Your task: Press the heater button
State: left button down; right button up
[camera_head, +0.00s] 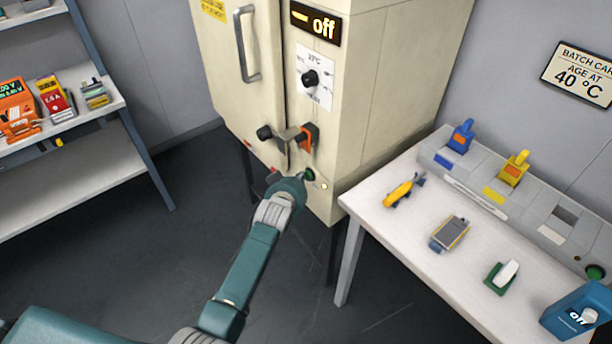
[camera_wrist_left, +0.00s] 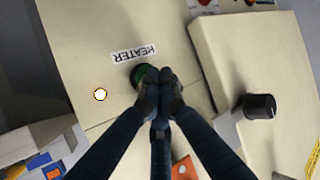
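The green heater button (camera_wrist_left: 138,73) sits on the cream oven cabinet under an upside-down "HEATER" label (camera_wrist_left: 133,54) in the left wrist view. In the head view the button (camera_head: 309,174) is low on the cabinet's front. My left gripper (camera_wrist_left: 158,78) is shut with nothing between its fingers. Its fingertips overlap the button's edge in the wrist view and partly hide it; I cannot tell whether they touch it. In the head view my left gripper (camera_head: 290,182) is just left of the button. My right gripper is not in view.
The oven display (camera_head: 315,22) reads "off". A small indicator light (camera_wrist_left: 100,95) is beside the button. A door latch (camera_head: 288,135) and dial (camera_head: 311,78) are above. A white table (camera_head: 400,235) with several items stands right; shelves (camera_head: 80,180) stand left.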

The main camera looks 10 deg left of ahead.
pick_arm(q)
jog(key=s+a+p, duration=0.3)
jog(key=s+p, duration=0.1)
jog(key=shift+s+a, duration=0.4)
dwell(0.6)
jog(key=s+f+m+g, duration=0.2)
jog(key=s+f+g, duration=0.4)
jog(key=s+f, duration=2.1)
jog(key=s+a+f+m+g, duration=0.1)
jog(key=s+f, duration=0.5)
jog(key=s, duration=0.9)
jog(key=s+a+f+m+g, duration=0.1)
jog(key=s+f+g, duration=0.3)
jog(key=s, duration=1.1)
notch_tip(320, 180, down, 2)
jog(key=shift+s+g, duration=0.3)
jog(key=shift+s, duration=0.1)
